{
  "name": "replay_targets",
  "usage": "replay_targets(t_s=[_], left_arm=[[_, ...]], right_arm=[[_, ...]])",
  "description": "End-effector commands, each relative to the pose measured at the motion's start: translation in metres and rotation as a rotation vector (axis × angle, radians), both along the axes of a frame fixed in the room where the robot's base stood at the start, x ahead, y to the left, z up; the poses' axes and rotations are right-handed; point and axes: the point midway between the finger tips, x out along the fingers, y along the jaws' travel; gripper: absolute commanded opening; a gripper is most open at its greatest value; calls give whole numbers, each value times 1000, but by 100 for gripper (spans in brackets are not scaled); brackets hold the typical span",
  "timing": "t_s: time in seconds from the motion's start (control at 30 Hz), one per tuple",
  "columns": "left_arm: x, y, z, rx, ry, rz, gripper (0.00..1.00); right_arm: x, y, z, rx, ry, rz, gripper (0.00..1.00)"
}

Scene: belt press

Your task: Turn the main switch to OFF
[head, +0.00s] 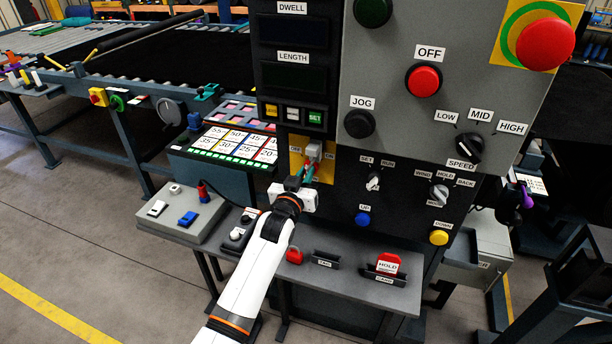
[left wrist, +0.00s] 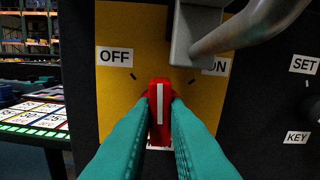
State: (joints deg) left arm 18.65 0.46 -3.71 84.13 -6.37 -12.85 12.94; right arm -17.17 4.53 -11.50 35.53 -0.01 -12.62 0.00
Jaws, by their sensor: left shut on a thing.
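The main switch is a red handle (left wrist: 160,112) with a white stripe, on a yellow plate (left wrist: 112,100) that also shows in the head view (head: 294,160). In the left wrist view the OFF label (left wrist: 115,57) is at its upper left and the ON label (left wrist: 216,66), partly covered, at its upper right. The stripe stands about upright, between the two tick marks. My left gripper (left wrist: 160,104), with teal fingers, is shut on the red handle; it also shows in the head view (head: 307,174). The handle's lower part is partly hidden by the fingers. My right gripper is in neither view.
A grey block with a bent rod (left wrist: 203,42) hangs just above the handle, close to the fingers. The panel around has SET/RUN (head: 373,182) and WIND/HOLD/BACK (head: 439,194) switches to the right. A grey shelf (head: 340,284) with red HOLD tag (head: 388,263) is below.

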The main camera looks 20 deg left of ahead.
Motion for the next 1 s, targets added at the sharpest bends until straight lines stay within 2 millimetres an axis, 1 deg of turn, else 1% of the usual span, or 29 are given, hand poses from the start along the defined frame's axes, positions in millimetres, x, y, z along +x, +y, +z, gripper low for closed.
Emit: replay_targets(t_s=[0.3, 0.6, 0.8, 1.0], left_arm=[[0, 2, 0, -299, 9, 0, 0], [0, 4, -1, -536, 16, 0, 0], [0, 4, -1, -639, 20, 0, 0], [0, 4, -1, -694, 23, 0, 0]], right_arm=[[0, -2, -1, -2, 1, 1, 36], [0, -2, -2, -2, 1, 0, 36], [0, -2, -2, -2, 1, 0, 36], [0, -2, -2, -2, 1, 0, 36]])
